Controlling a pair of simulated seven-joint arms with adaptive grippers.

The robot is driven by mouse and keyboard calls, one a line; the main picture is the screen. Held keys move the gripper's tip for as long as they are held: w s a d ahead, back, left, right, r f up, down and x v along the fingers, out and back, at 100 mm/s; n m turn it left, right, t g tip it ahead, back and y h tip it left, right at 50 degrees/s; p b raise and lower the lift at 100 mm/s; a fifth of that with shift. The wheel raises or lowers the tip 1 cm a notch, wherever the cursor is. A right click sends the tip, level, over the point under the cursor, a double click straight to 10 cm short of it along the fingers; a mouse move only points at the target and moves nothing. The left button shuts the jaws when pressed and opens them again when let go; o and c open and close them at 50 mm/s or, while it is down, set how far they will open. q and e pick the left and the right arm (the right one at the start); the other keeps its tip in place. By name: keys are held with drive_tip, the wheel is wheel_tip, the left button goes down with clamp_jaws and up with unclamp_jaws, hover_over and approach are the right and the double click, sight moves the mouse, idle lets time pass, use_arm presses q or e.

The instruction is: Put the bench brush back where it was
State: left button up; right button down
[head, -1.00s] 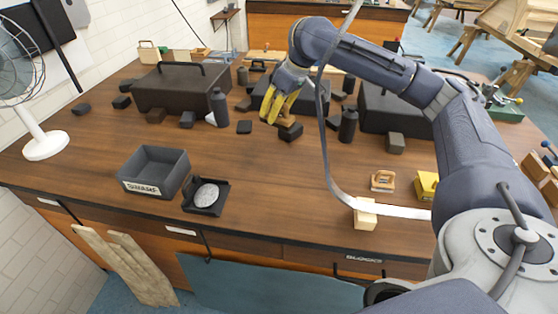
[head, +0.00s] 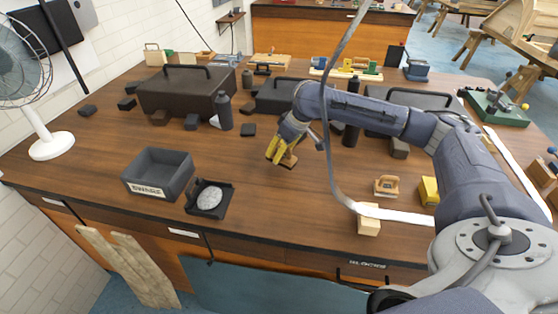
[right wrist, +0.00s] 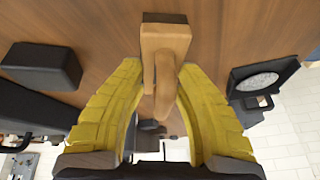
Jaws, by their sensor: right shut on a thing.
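The bench brush (head: 288,160) has a pale wooden handle and a dark block at one end. In the right wrist view the brush (right wrist: 165,42) lies between the two yellow fingers. My right gripper (head: 277,152) is shut on it over the middle of the bench, and it also fills the right wrist view (right wrist: 163,80). I cannot tell whether the brush touches the bench top. The fingers hide part of it in the head view. My left gripper is not in view.
The wooden bench (head: 255,205) is clear in front. An open dark bin (head: 158,188) and a dark tray (head: 210,207) with a pale disc stand left. Dark cases (head: 185,92) and bottles (head: 224,112) stand behind. A wooden block (head: 369,226) and yellow block (head: 429,190) lie right.

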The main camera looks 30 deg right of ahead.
sight(293, 157)
drive_tip(key=shift+f, duration=1.75)
drive_tip(key=shift+f, duration=0.1)
drive_tip(key=c, duration=1)
unclamp_jaws()
drive_tip(key=v, duration=1.2)
